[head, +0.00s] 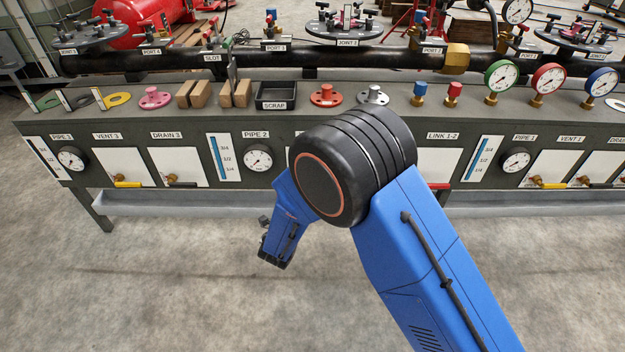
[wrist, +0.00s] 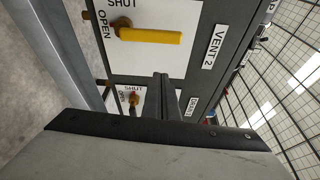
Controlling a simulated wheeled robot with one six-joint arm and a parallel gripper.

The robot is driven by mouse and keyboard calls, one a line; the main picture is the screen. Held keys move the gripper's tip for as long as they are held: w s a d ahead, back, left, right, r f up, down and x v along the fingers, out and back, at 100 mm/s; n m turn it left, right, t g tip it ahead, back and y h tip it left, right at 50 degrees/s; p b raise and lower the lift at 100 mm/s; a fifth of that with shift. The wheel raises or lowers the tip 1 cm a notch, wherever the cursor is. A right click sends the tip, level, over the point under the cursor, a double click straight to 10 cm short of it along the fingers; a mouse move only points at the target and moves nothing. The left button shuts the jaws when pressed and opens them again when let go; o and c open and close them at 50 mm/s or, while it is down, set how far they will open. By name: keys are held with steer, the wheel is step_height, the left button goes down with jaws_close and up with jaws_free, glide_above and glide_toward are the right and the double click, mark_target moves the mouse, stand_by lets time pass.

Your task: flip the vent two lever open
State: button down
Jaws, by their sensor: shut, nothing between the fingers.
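The yellow vent two lever (wrist: 150,36) shows in the wrist view on a white panel, beside the VENT 2 label (wrist: 209,46). Its handle runs from a brass pivot at the left toward the label. SHUT is printed at the top of the picture and OPEN at the left. My gripper (wrist: 161,82) is shut and empty, its dark fingers just below the lever in the picture. I see no clear contact. In the head view my arm hides the vent two panel.
A grey rail (wrist: 62,50) runs along the left of the wrist view. In the head view, a scrap tray (head: 276,104) stands on the bench (head: 190,121). The floor in front is clear.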

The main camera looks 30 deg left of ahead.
steer(key=shift+v, duration=1.95)
